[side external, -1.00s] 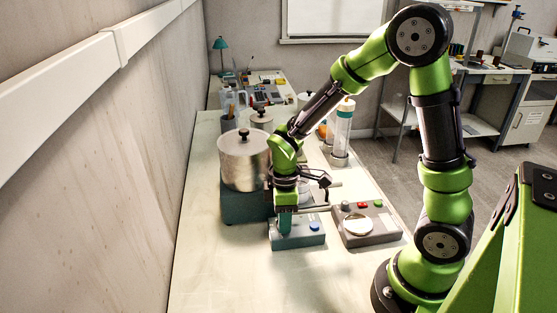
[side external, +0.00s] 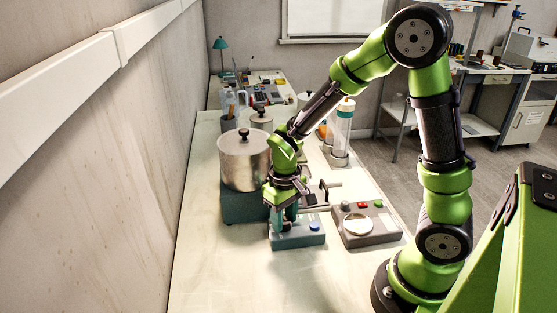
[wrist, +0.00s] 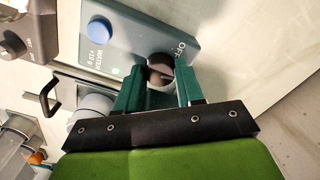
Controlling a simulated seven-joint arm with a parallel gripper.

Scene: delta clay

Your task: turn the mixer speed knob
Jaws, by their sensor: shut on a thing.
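The speed knob (wrist: 160,73) is a dark round knob with a pale line on its face, on a teal control box (wrist: 128,22). The box also shows in the side view (side external: 300,238). "OFF" is printed beside the knob in the wrist view. My gripper (wrist: 163,82) points down at the box, with its teal fingers on either side of the knob and shut on it. In the side view, my gripper (side external: 283,220) hides the knob. A metal drum (side external: 243,160) on a teal base stands behind the box.
A blue button (wrist: 99,29) sits on the same box. A grey box (side external: 382,230) with a pale round dish and coloured buttons stands to the right. A black handle (side external: 324,189) is close to my wrist. The near tabletop (side external: 225,275) is clear.

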